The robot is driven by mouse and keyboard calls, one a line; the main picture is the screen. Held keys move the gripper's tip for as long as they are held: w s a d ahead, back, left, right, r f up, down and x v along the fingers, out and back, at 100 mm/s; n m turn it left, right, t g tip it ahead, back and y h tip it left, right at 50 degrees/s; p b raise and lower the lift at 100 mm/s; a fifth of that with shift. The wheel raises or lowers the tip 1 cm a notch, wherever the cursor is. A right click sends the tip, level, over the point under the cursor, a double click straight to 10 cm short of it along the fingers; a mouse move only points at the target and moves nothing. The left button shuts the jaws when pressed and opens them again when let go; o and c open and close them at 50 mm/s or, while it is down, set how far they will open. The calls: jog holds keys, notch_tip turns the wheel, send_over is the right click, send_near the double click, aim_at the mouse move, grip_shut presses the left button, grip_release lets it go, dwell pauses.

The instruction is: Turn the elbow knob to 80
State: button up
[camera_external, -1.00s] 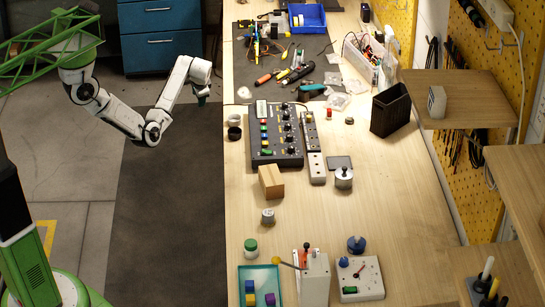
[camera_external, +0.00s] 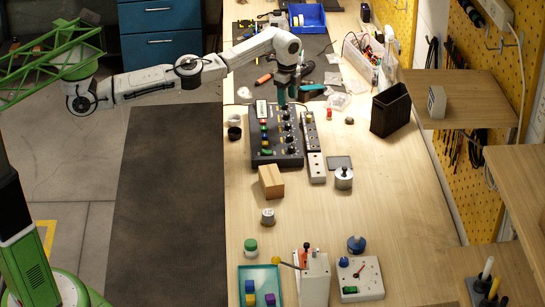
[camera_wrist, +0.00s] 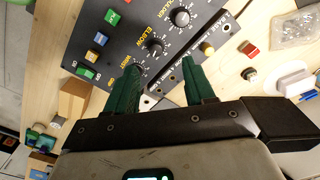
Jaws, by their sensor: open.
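The dark control panel (camera_external: 262,158) lies on the bench with coloured buttons and a column of black knobs. In the wrist view, the elbow knob (camera_wrist: 155,47) is a round dark knob beside the printed word ELBOW. The shoulder knob (camera_wrist: 180,17) is above it and the wrist knob (camera_wrist: 135,69) below, partly behind my left finger. My gripper (camera_external: 282,104) is over the far part of the panel, pointing down. In the wrist view my gripper (camera_wrist: 160,66) has its two green fingers apart with nothing between them; the elbow knob shows just beyond the gap. The knob's reading is too small to tell.
A black bin (camera_external: 390,110) is to the right. Tools lie behind. The bench middle right is clear.

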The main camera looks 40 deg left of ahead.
aim_at(287, 124)
jog(key=f, duration=0.7)
jog(key=s+d+f, duration=0.1)
jog(key=f, duration=0.2)
jog(key=shift+d+f+b, duration=0.1)
jog(key=shift+f+b, duration=0.05)
jog(key=shift+b, duration=0.2)
jog(key=shift+c, duration=0.5)
grip_shut()
